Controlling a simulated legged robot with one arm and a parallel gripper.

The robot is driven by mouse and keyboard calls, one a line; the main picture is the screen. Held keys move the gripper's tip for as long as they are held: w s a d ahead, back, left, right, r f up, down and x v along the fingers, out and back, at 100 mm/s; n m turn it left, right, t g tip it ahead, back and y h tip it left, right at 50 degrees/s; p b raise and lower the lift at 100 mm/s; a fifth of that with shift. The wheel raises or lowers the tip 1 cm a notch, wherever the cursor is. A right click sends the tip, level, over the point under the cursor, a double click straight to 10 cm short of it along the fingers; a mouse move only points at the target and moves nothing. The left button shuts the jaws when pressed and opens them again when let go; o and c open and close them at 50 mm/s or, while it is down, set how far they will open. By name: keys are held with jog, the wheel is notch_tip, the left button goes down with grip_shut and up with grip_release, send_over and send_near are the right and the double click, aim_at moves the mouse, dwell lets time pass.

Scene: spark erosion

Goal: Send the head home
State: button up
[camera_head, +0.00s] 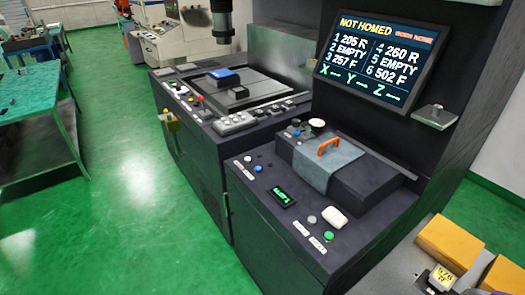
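The machine's screen (375,62) reads "NOT HOMED", with dashes after X, Y and Z and a list of six slots, of which 2 and 5 read "EMPTY". A dark cylindrical part (222,22), seemingly the head, hangs at the top edge above the machine's work area (245,92); its upper end is out of frame. The near console (290,235) has a green button (328,237), a grey button (312,219), blue buttons (258,168) and a small green display (283,197). Their labels are too small to read. My gripper is not in view.
A dark box with a grey cloth (328,164) and an orange handle (328,147) sits on the console. Yellow blocks (449,243) lie on a surface at lower right. A green-topped table (28,95) stands left. The green floor (140,210) between is clear.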

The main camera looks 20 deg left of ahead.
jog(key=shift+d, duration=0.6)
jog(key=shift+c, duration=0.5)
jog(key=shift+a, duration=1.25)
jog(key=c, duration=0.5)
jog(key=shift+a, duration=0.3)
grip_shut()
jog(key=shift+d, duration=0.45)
